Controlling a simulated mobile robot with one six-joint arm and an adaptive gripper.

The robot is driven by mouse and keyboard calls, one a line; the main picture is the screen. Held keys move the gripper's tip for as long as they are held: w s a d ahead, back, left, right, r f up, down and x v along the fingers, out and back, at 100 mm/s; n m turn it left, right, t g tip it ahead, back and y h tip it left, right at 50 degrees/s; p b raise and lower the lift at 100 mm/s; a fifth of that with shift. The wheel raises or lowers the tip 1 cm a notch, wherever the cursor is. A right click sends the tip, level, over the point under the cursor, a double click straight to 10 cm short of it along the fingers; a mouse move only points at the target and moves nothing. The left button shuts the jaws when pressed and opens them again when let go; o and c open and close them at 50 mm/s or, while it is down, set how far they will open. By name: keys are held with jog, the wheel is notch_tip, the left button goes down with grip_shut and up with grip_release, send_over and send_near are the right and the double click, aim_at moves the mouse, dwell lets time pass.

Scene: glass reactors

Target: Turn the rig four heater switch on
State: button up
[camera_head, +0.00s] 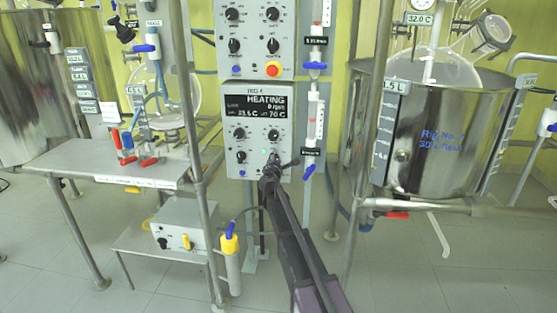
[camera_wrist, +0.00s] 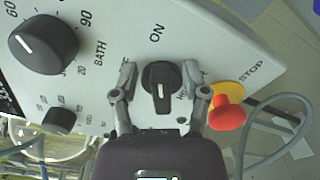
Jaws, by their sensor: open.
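The rig four control box (camera_head: 232,165) hangs in the middle of the head view. Its display (camera_head: 258,105) reads HEATING, with 70 C at the right, and a small green light shows below it. My gripper (camera_head: 275,160) is at the box's lower right and covers the switch there.
The red stop button (camera_wrist: 226,113) on its yellow base is close to the right finger. The large bath knob (camera_wrist: 43,45) and a smaller knob (camera_wrist: 59,121) are to the left. A steel vessel (camera_head: 440,140) stands right of the box and a metal bench (camera_head: 95,160) left.

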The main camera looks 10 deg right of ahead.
jog(key=shift+s, duration=0.1)
jog(key=v, duration=1.2)
jog(key=s+d+f+m+g+h, duration=0.1)
jog(key=s+d+f+m+g, duration=0.4)
jog(key=s+m, duration=0.2)
jog(key=s+d+f+m+g+h, duration=0.1)
jog(key=s+d+f+m+g, duration=0.35)
jog(key=s+m, duration=0.2)
jog(key=s+a+f+m+g+y, duration=0.2)
jog(key=s+f+g+y, duration=0.1)
jog(key=s, duration=0.4)
jog(key=s+a+f+m+g+y+p, duration=0.1)
jog(key=s+a+f+m+g+y, duration=0.15)
jog(key=s, duration=0.45)
jog(key=s+a+f+m+g+y, duration=0.2)
jog(key=s+f, duration=0.1)
jog(key=s, duration=0.3)
notch_tip(320, 180, up, 33)
jog(key=p, duration=3.2)
jog(key=shift+s+a+p, duration=0.2)
jog(key=shift+p, duration=0.1)
